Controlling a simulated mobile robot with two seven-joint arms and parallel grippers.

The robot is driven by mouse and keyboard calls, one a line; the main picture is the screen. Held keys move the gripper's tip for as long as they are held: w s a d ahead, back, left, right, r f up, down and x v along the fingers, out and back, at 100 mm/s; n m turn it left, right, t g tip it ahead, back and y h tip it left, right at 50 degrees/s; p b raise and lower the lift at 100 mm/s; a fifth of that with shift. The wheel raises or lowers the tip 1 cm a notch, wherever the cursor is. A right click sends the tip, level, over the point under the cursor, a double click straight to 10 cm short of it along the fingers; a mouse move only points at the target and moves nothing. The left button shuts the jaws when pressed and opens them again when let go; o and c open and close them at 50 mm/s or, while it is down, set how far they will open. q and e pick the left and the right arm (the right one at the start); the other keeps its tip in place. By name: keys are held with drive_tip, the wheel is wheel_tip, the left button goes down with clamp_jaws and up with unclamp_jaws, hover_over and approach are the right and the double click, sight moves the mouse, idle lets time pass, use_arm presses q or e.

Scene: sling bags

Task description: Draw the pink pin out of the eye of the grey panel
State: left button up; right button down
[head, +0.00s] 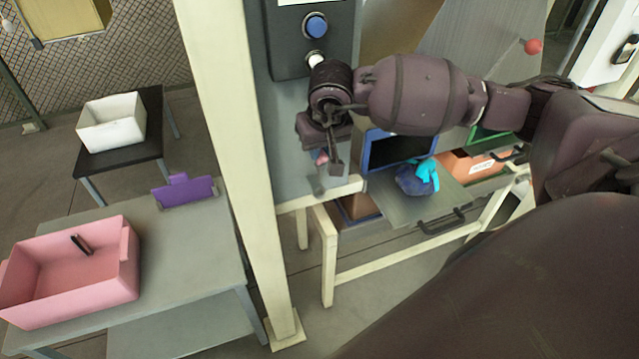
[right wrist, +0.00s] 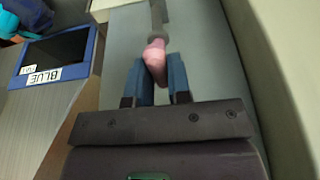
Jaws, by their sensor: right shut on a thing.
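The pink pin (right wrist: 155,60) shows in the right wrist view between the blue finger pads of my right gripper (right wrist: 161,78), which is shut on it. A grey collar or eye (right wrist: 156,38) sits at the pin's far end, with a grey bar beyond it. I cannot tell how deep the pin sits in the eye. In the head view, my right gripper (head: 322,163) points down beside the grey panel (head: 285,140), and a bit of the pink pin (head: 320,157) shows at its fingers. My left gripper is not in view.
A cream post (head: 240,170) stands just left of the panel. A blue-framed box (head: 372,150), labelled BLUE in the wrist view, is to the right, with a blue and cyan bag (head: 415,182) on a pulled-out tray. A pink crate (head: 70,270) is at left.

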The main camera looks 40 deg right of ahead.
drive_tip(key=shift+r, duration=0.15)
drive_tip(key=shift+r+p, duration=0.5)
drive_tip(key=shift+r, duration=1.45)
